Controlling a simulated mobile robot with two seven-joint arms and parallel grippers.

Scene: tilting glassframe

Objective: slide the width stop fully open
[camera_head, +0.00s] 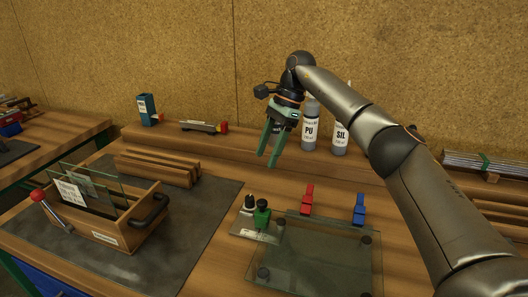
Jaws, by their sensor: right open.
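A wooden box frame (128,233) stands on the dark mat at the left and holds several upright glass panes (90,180). A lever with a red knob (37,195) is at its left end and a black handle (150,211) at its right end. No part is clearly marked as the width stop, so I cannot tell which one it is. My right gripper (269,160) is green, open and empty. It points down above the bench, right of the box frame and apart from it. My left gripper is not in view.
A glass plate (318,262) lies at front centre beside green-and-black-topped items (262,213), a red clamp (307,199) and a blue clamp (359,209). Bottles (311,128) stand behind my right gripper. Wooden strips (160,167) lie behind the box frame. The mat (200,215) has free room right of the frame.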

